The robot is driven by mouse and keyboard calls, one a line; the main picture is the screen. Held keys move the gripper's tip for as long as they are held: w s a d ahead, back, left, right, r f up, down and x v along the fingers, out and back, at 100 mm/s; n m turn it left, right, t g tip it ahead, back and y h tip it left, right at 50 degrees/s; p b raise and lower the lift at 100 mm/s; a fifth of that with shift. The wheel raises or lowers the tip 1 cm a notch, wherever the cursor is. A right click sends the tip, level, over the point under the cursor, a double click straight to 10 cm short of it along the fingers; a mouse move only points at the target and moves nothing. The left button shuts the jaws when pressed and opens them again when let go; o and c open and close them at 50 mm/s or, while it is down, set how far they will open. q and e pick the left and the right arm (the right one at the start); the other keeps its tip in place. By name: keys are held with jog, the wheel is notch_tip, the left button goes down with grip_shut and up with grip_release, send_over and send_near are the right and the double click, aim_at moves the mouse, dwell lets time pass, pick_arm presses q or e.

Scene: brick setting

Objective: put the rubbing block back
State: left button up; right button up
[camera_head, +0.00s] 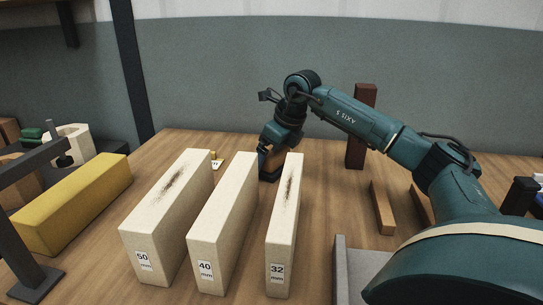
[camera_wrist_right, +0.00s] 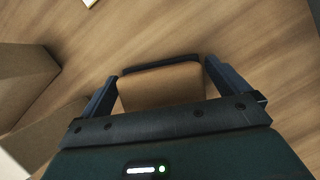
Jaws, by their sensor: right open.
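The rubbing block (camera_wrist_right: 162,88) looks like a tan-brown block with a dark far edge; in the right wrist view it stands between the fingers of my right gripper (camera_wrist_right: 160,84). The fingers are open, one at each side; I cannot tell whether either touches it. In the head view my right gripper (camera_head: 270,170) is low over the table, just behind the pale bricks, and mostly hides the block. Three pale bricks stand in a row, marked 50 mm (camera_head: 165,220), 40 mm (camera_head: 222,225) and 32 mm (camera_head: 284,225). The 50 and 32 bricks have dark smudges on top. My left gripper is out of view.
A yellow block (camera_head: 80,205) lies at the left behind a dark frame (camera_head: 35,285). A dark red-brown post (camera_head: 361,125) stands at the back. A wooden strip (camera_head: 382,208) lies right of the bricks. A grey box edge (camera_head: 345,270) is at the front.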

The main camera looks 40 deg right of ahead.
pick_arm(q)
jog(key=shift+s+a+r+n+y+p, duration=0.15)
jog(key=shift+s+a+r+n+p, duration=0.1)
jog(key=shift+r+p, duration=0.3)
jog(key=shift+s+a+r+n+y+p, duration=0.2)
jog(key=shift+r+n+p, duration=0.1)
jog(key=shift+p, duration=0.4)
pick_arm(e)
jog(key=v, duration=1.1)
jog(key=shift+s+r, duration=0.25)
jog(key=shift+r, duration=0.1)
jog(key=shift+d, duration=0.1)
